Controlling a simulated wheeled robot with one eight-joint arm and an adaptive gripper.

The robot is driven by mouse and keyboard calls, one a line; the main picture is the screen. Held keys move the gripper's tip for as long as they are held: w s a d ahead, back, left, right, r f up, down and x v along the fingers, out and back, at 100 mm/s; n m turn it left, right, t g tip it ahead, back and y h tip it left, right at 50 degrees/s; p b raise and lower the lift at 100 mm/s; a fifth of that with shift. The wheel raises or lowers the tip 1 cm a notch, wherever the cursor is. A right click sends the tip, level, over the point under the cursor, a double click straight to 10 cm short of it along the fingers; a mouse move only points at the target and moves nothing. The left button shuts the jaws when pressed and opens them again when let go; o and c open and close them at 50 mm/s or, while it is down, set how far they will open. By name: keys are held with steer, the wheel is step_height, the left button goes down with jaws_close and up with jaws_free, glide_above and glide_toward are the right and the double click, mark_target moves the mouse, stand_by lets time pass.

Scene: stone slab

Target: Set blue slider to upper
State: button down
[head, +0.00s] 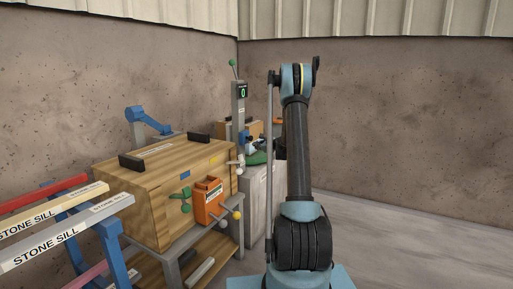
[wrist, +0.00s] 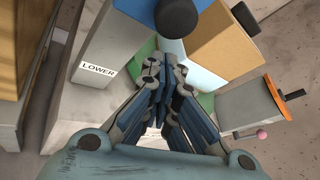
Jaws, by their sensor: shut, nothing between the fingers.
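The blue slider (wrist: 145,12) shows at the top edge of the wrist view, with a round black knob (wrist: 177,16) on it. It sits by a grey post (wrist: 108,48) that carries a "LOWER" label (wrist: 97,69). My gripper (wrist: 172,85) is shut and empty, with its fingers just below the knob in the picture; I cannot tell whether they touch it. In the head view the grey post (head: 238,115) has a green display reading 0, and a small blue part (head: 246,137) shows at its side. My gripper is not clearly visible there.
A wooden chest (head: 130,192) with an orange box (head: 208,202) on its front stands left of the post. Open floor (head: 400,235) lies to the right.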

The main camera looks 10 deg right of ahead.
steer(key=d+f+v, duration=0.1)
steer(key=v, duration=0.8)
steer(key=shift+s+d+f, duration=0.15)
steer(key=shift+d+f, duration=0.05)
steer(key=shift+f, duration=0.15)
